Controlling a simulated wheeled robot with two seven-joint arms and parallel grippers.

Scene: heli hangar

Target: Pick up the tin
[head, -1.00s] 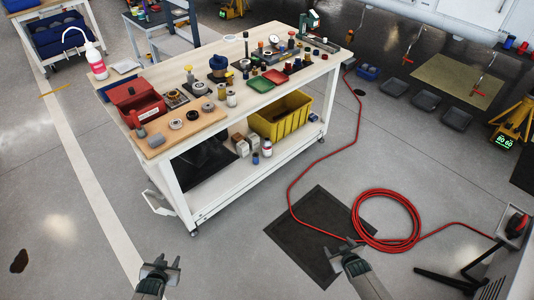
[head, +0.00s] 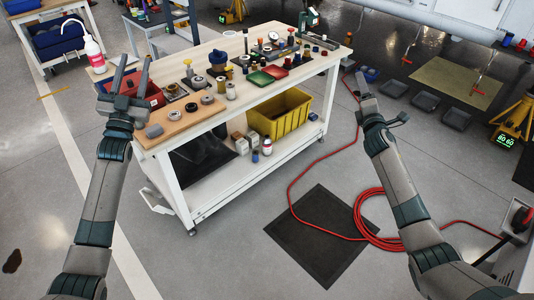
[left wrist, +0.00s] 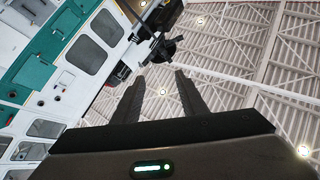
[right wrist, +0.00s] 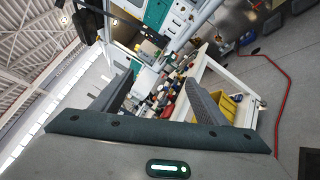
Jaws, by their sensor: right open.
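Several small round containers sit on the workbench; I cannot tell for sure which is the tin. Low round ones, such as a dark-rimmed one (head: 191,107) and another (head: 207,99), are on the brown board (head: 185,125) at the bench's near left end. My left gripper (head: 134,63) is raised in front of the red box (head: 155,95), partly hiding it. Its fingers are apart and empty in the left wrist view (left wrist: 160,76), pointing at the ceiling. My right gripper (head: 380,97) is right of the bench, open and empty. The right wrist view (right wrist: 160,77) shows its fingers towards the bench.
The workbench (head: 175,62) holds a green tray (head: 261,78), a red tray (head: 275,72) and many small items. A yellow bin (head: 280,115) stands on its lower shelf. A red hose (head: 290,200) and black mat (head: 318,235) lie on the floor. A white bottle (head: 92,50) stands behind the left gripper.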

